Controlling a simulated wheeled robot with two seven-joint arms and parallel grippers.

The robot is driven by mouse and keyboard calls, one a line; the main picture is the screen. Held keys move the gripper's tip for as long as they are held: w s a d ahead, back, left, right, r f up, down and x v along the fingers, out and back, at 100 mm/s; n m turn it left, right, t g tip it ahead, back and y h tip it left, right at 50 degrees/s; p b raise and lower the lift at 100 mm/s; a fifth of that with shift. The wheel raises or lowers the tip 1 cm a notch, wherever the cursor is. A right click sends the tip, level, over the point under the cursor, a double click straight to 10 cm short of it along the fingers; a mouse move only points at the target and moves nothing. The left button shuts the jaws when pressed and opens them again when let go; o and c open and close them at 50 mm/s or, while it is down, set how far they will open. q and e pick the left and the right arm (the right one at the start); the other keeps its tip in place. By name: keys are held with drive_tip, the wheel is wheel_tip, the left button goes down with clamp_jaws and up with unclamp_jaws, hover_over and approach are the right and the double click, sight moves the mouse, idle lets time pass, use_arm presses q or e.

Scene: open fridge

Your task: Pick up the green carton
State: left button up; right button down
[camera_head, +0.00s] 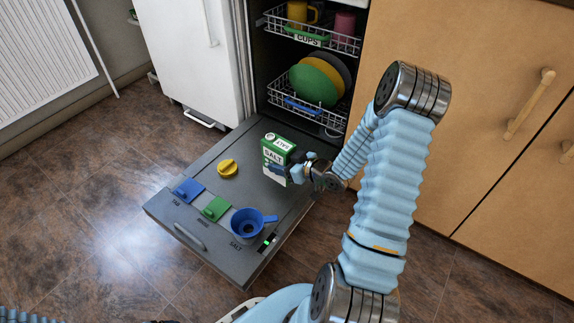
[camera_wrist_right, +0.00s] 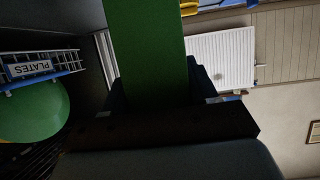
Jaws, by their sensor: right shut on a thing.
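The green carton (camera_head: 274,147) has a white front marked SALT. It stands or is held over the open door, near the door's right edge, and I cannot tell whether its base touches. My right gripper (camera_head: 298,172) reaches it from the right and is shut on it. In the right wrist view the carton (camera_wrist_right: 145,50) fills the space between the two dark fingers (camera_wrist_right: 158,92). My left gripper is not in view.
The open door (camera_head: 168,208) holds a yellow cap (camera_head: 228,168), a blue lid (camera_head: 188,190), a green lid (camera_head: 215,208) and a blue funnel (camera_head: 262,218). Racks with cups and plates (camera_head: 314,82) stand behind. Wooden cupboards (camera_head: 480,120) are at right.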

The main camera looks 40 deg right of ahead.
sight(277, 159)
drive_tip(key=r, duration=0.1)
drive_tip(key=a+r, duration=0.2)
drive_tip(key=shift+s+a+r, duration=0.15)
drive_tip(key=shift+s+r, duration=0.1)
drive_tip(key=s+a+r+p, duration=0.2)
drive_tip(key=a+r+p, duration=0.1)
drive_tip(key=a, duration=0.6)
drive_tip(key=shift+s+r+p, duration=0.25)
drive_tip(key=shift+r+p, duration=0.15)
drive_tip(key=shift+p, duration=0.3)
